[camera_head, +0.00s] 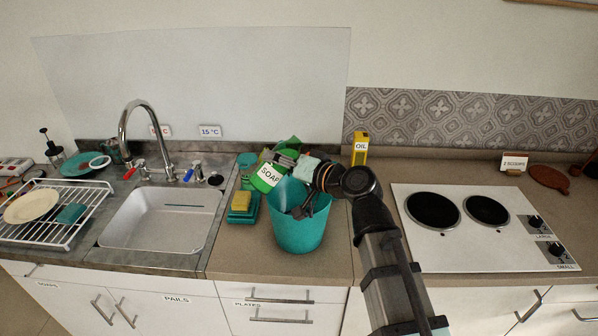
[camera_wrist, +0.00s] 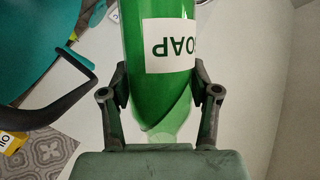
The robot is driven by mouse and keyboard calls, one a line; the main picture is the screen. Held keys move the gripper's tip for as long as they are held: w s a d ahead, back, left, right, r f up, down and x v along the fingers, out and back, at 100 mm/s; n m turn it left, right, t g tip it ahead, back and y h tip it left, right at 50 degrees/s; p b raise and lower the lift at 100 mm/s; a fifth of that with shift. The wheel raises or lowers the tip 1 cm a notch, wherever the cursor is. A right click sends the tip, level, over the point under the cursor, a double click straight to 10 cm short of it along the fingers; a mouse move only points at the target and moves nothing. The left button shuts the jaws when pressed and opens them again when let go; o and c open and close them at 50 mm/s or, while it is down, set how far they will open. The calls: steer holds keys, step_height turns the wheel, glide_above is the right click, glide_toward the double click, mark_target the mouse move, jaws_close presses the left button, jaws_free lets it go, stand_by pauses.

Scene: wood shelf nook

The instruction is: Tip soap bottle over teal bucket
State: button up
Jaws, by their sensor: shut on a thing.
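The green soap bottle (camera_head: 262,184), with a white SOAP label, is tilted above the left rear side of the teal bucket (camera_head: 300,232). My gripper (camera_head: 287,166) is shut on it. In the wrist view the bottle (camera_wrist: 155,90) sits between both fingers of my gripper (camera_wrist: 160,85), its label upside down. A slanted edge between dark and pale green shows inside it. The bottle's mouth is not clear, and I cannot tell whether soap is flowing. A teal shape, apparently the bucket (camera_wrist: 20,75), shows at the wrist view's left. The bucket's inside is mostly hidden.
A yellow sponge (camera_head: 241,201) on a teal holder (camera_head: 243,215) is left of the bucket. A yellow oil carton (camera_head: 360,149) stands behind my arm. The sink (camera_head: 160,220) and dish rack (camera_head: 50,215) are left, the hob (camera_head: 480,235) right. Counter right of the bucket is clear.

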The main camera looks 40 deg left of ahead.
steer(key=shift+s+f+m+y, duration=0.2)
steer(key=shift+m+y, duration=0.1)
steer(key=shift+m, duration=0.3)
stand_by(1.3)
steer(key=shift+s+a+r+m+y+p, duration=0.1)
steer(key=shift+r+m+y+p, duration=0.2)
steer(key=shift+r+m+p, duration=0.35)
stand_by(1.9)
steer(key=shift+s+f+m+y+p, duration=0.1)
steer(key=shift+f+m+y+p, duration=0.3)
steer(key=shift+m, duration=0.45)
stand_by(1.6)
steer(key=shift+s+a+r+m, duration=0.1)
steer(key=shift+r+m, duration=0.15)
steer(key=shift+m, duration=0.05)
stand_by(0.8)
